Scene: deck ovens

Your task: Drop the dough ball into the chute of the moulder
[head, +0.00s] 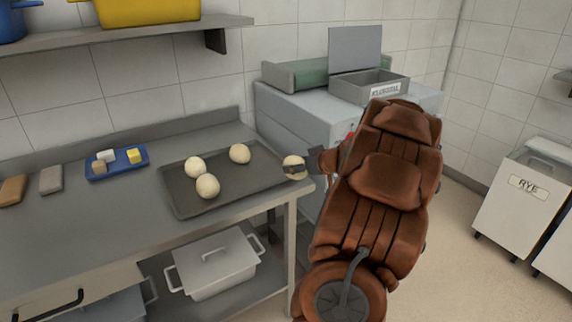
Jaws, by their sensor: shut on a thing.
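A pale dough ball (294,162) is in my gripper (293,169), which is shut on it at the right end of the steel table. The ball is near the right edge of the dark tray (180,191); I cannot tell how high it is above the table. Three other dough balls lie on the tray, one at the back left (196,167), one at the front (207,186) and one at the back right (240,153). The moulder (300,125) is a grey machine behind, with an open box-shaped chute (365,90) on top. My arm hides part of the moulder's front.
A blue tray (117,163) with small blocks and two loose blocks (51,179) lie on the table's left. A lidded white bin (213,265) sits on the lower shelf. A rye bin (524,200) stands on the floor at right. A shelf (120,36) hangs above the table.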

